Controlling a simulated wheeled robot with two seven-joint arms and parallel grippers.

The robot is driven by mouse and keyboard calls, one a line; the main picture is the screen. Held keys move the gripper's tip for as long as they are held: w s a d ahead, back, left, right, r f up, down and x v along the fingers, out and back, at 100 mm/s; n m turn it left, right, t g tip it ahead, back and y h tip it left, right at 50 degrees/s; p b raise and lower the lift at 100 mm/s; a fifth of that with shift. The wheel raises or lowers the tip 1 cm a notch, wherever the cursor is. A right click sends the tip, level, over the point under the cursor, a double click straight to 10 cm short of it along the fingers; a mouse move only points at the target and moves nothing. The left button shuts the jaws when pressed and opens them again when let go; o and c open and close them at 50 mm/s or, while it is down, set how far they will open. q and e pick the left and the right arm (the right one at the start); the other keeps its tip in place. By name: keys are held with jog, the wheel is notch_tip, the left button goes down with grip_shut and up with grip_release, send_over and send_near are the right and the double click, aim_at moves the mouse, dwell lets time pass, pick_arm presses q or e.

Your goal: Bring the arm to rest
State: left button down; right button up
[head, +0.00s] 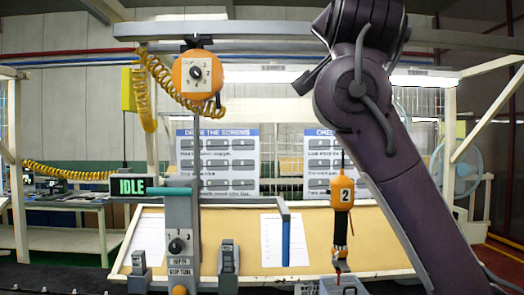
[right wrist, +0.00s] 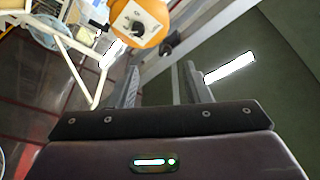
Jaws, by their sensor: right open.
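My right arm (head: 420,185) is raised and crosses the right side of the head view, from the lower right to the top edge. Its gripper does not show clearly in the head view. In the right wrist view, my right gripper (right wrist: 161,82) has its two fingers apart with nothing between them. An orange round balancer with a dial (right wrist: 140,20) shows beyond the fingers, at the top. My left gripper is in neither view.
The orange balancer (head: 197,74) hangs from an overhead rail (head: 260,31) with a yellow coiled hose. An orange screwdriver marked 2 (head: 342,192) hangs left of my arm. A grey post labelled depth (head: 180,240) and a sloped tan board (head: 340,240) stand in front.

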jog(key=w+f+n+g+y, duration=0.1)
jog(key=w+f+n+g, duration=0.15)
jog(key=f, duration=0.95)
jog(key=w+f+n+g+y, duration=0.15)
jog(key=w+f, duration=0.25)
jog(key=f, duration=0.8)
jog(key=w+f+n+g+y, duration=0.2)
jog(key=w+f, duration=0.1)
jog(key=f, duration=0.9)
jog(key=s+f+n+g, duration=0.15)
jog(key=s+f, duration=0.25)
jog(key=f, duration=0.7)
jog(key=s+f+n+g, duration=0.15)
jog(key=s+f, duration=0.25)
jog(key=f, duration=0.8)
jog(key=s+d+f+n+g, duration=0.2)
jog(key=s+d+f+g, duration=0.15)
jog(key=s+f, duration=0.85)
jog(key=s+d+f+n+g, duration=0.2)
jog(key=s+f+g, duration=0.35)
jog(key=s, duration=1.05)
notch_tip(320, 180, down, 33)
jog(key=s, duration=0.2)
jog(key=s+d+f+g+b, duration=0.1)
jog(key=s+d+f, duration=0.2)
jog(key=s+f, duration=1.5)
jog(key=shift+s+n, duration=0.3)
jog(key=shift+s, duration=0.2)
